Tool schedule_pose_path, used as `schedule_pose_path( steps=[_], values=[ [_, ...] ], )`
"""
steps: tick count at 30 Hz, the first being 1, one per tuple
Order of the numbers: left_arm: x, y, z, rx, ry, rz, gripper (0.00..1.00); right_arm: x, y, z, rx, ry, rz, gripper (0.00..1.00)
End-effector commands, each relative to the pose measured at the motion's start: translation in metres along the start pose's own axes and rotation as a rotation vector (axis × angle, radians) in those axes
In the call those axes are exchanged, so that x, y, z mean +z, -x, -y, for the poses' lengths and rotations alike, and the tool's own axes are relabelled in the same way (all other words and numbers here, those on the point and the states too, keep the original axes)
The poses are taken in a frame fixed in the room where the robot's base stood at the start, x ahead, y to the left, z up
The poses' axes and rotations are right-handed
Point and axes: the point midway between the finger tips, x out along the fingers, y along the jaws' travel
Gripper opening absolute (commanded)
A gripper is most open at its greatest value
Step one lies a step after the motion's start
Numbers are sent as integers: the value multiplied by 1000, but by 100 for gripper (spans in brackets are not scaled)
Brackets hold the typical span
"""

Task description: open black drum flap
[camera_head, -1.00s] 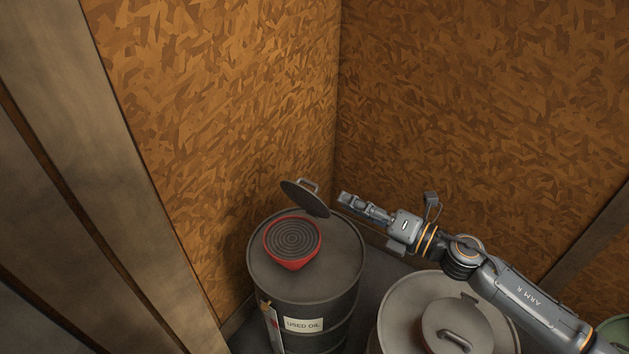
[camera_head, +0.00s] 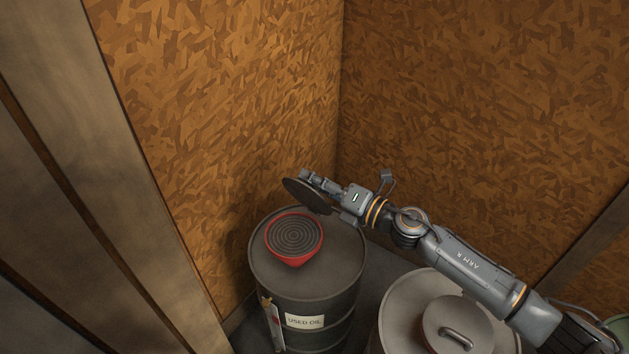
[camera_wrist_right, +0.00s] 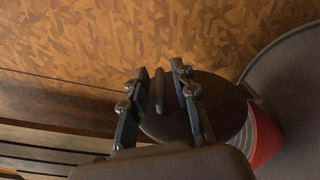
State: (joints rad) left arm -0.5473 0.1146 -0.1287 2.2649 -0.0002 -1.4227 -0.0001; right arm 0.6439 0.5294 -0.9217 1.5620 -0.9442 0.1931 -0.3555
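The black drum (camera_head: 340,262) with a "USED OIL" label stands in the corner. Its round dark flap (camera_head: 302,197) is raised and tilted behind the red funnel (camera_head: 292,262) in the drum's top. My right gripper (camera_head: 309,178) is at the upper edge of the flap and hides most of its handle. In the right wrist view, the open right gripper (camera_wrist_right: 158,72) has a finger on each side of the flap handle (camera_wrist_right: 160,92), with visible gaps. The flap (camera_wrist_right: 222,106) also shows there, beside the funnel (camera_wrist_right: 266,138). My left gripper is out of view.
A grey drum (camera_head: 397,314) with a round handled lid (camera_head: 452,316) stands to the right, under my right arm. Wooden chipboard walls (camera_head: 240,90) close in behind the black drum. A green object (camera_head: 618,328) shows at the right edge.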

Motion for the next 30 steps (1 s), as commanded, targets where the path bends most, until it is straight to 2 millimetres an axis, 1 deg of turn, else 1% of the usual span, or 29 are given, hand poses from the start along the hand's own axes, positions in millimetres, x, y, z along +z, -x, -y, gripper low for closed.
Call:
schedule_pose_path(
  steps=[1, 3, 13, 18, 21, 30],
  values=[
    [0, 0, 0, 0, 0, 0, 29, 0, 0, 0, 0, 0, 0, 12],
    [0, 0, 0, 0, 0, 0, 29, 0, 0, 0, 0, 0, 0, 0],
    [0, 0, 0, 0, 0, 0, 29, 0, 0, 1, -1, -4, 0, 0],
    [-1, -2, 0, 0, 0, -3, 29, 5, 0, 2, -2, -43, 1, 0],
    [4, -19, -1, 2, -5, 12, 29, 10, 0, 4, -1, -91, 0, 0],
    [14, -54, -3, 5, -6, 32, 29, 28, 0, 18, -3, -291, 2, 0]
  ],
)
